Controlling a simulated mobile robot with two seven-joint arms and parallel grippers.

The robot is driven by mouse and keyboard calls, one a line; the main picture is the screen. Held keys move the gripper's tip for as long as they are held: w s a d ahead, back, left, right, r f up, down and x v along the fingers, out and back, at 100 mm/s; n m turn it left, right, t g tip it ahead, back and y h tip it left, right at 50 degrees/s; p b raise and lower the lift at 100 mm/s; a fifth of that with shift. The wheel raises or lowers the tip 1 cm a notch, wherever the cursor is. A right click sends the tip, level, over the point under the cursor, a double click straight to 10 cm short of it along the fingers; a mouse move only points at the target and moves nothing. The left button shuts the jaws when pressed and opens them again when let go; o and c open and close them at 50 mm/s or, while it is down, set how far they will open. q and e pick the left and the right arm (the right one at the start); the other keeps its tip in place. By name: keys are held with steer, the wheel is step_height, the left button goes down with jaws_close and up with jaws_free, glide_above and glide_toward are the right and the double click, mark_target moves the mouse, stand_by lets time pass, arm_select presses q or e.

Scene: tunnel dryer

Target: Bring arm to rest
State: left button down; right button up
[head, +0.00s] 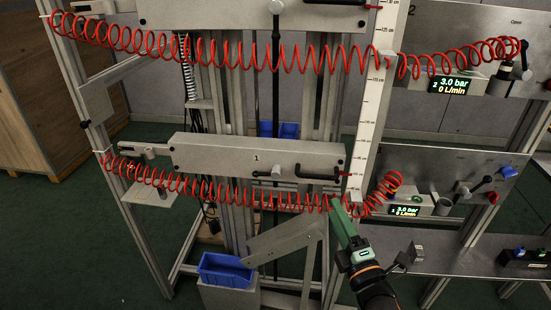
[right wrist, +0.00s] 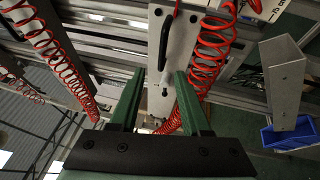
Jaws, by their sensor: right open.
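My right gripper (head: 337,206) has green fingers and comes up from the lower right in the head view. It is in front of the lower red coiled hose (head: 230,195), near the right end of the grey panel marked 1 (head: 215,152). In the right wrist view my right gripper (right wrist: 158,82) has its two green fingers apart with nothing between them. The panel (right wrist: 174,50) and red coils lie beyond the fingertips. I cannot tell whether the fingers touch the hose. My left gripper is in neither view.
A blue bin (head: 224,270) stands low beside a slanted metal bracket (head: 283,241). A vertical ruler (head: 372,100) stands right of the panel. At right are a lit pressure display (head: 405,211) and a grey bench (head: 455,262). Another red hose (head: 230,58) hangs above.

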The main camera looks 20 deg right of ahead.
arm_select(q)
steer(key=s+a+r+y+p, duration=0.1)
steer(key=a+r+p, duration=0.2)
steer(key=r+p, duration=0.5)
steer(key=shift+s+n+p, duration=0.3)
steer(key=shift+p, duration=0.95)
arm_select(e)
steer(key=s+a+f+m+g+y, duration=0.5)
steer(key=s+a+f+m+g, duration=0.5)
steer(key=s+a+f+m, duration=0.5)
steer(key=shift+s+a+f+g+y, duration=0.3)
steer(key=shift+f+g, duration=0.1)
steer(key=shift+f, duration=0.1)
